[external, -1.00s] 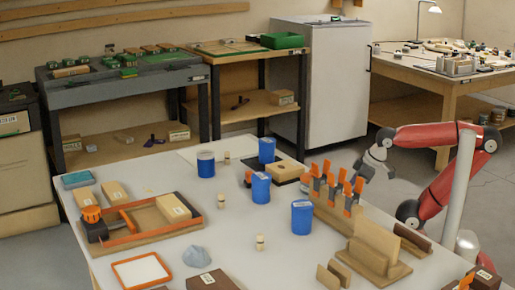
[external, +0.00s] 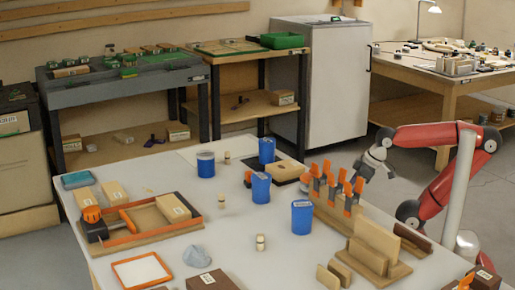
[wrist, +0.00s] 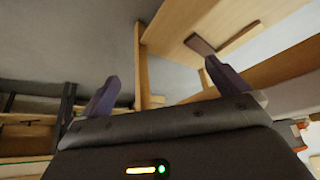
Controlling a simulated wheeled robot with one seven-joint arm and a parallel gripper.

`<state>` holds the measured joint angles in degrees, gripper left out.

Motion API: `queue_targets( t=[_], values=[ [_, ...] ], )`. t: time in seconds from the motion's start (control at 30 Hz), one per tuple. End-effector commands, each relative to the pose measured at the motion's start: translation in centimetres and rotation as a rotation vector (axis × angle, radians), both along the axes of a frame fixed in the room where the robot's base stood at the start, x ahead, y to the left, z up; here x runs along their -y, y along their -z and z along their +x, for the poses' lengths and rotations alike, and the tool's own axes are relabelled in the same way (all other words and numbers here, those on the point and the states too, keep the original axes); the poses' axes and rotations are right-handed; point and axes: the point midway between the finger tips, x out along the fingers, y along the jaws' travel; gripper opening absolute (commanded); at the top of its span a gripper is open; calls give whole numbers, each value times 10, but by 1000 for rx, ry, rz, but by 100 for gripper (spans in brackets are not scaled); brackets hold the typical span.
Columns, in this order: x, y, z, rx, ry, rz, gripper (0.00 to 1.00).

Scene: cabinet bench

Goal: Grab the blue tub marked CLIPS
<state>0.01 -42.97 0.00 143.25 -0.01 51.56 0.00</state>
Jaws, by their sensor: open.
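Several blue tubs stand upright on the white table: one at the back left (external: 206,165), one at the back (external: 267,151), one in the middle (external: 261,188) and one nearer (external: 302,218). They bear pale labels too small to read, so I cannot tell which is marked CLIPS. My gripper (external: 373,161) is up at the table's right side, apart from all the tubs and beyond the rack of orange-handled clamps. In the wrist view my gripper (wrist: 160,85) has its two dark fingers spread, with nothing held between them. No tub shows there.
The wooden rack with orange-handled clamps (external: 332,208) stands between my gripper and the nearer tubs. Wooden blocks (external: 372,250) stand at the table's right front. A wooden tray with orange edges (external: 155,221) lies at left. Small pale pegs (external: 260,242) stand among the tubs.

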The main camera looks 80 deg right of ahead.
Motion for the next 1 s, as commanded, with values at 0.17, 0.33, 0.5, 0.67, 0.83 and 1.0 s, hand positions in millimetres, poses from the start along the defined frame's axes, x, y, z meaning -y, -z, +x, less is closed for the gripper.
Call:
queue_targets(
  t=[0.17, 0.33, 0.5, 0.67, 0.83, 1.0],
  values=[
    [0, 0, 0, 0, 0, 0, 100],
    [0, 0, 0, 0, 0, 0, 95],
    [0, 0, 0, 0, 0, 0, 77],
    [0, 0, 0, 0, 0, 0, 77],
    [0, -20, 1, 6, 0, 0, 77],
    [0, -99, 1, 11, 0, 0, 77]
  ],
)
